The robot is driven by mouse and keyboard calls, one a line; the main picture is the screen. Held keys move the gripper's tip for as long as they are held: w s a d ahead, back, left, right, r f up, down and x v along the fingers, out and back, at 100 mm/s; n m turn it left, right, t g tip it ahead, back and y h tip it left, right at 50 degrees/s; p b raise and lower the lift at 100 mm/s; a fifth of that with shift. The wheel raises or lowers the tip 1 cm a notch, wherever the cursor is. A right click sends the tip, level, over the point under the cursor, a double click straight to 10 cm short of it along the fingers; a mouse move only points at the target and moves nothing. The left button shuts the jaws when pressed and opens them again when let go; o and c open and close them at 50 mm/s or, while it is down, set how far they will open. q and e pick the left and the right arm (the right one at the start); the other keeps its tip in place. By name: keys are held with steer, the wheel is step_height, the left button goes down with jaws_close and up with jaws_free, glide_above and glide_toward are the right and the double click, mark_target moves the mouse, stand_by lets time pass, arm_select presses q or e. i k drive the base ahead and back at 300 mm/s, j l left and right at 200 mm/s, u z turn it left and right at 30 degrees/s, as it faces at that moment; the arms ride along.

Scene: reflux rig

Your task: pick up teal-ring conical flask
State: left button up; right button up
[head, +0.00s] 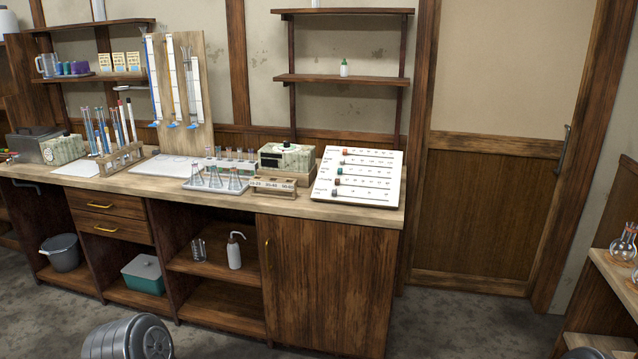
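Several small conical flasks stand on a pale tray (232,190) near the front edge of the wooden bench. They include a left one (197,177), a middle one (215,179) and a right one (235,182). They are clear and upright, close together. Their ring colours are too small to make out, so I cannot tell which has the teal ring. Neither of my grippers shows in the head view.
A labelled wooden block (273,187) stands right of the tray, and a white panel with coloured knobs (356,178) beyond it. A test-tube rack (122,158) stands to the left. Behind the tray are a tube row and a boxed device (287,157). Bare bench top (330,211) lies along the front right.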

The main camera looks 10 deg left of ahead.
mark_target(214, 181)
steer(key=i+u, duration=0.5)
steer(key=i, duration=0.7)
steer(key=i+j+z, duration=0.4)
steer(key=i+j, duration=0.15)
steer(key=i+j+z, duration=0.35)
steer(key=i+j, duration=0.3)
steer(key=j, duration=0.15)
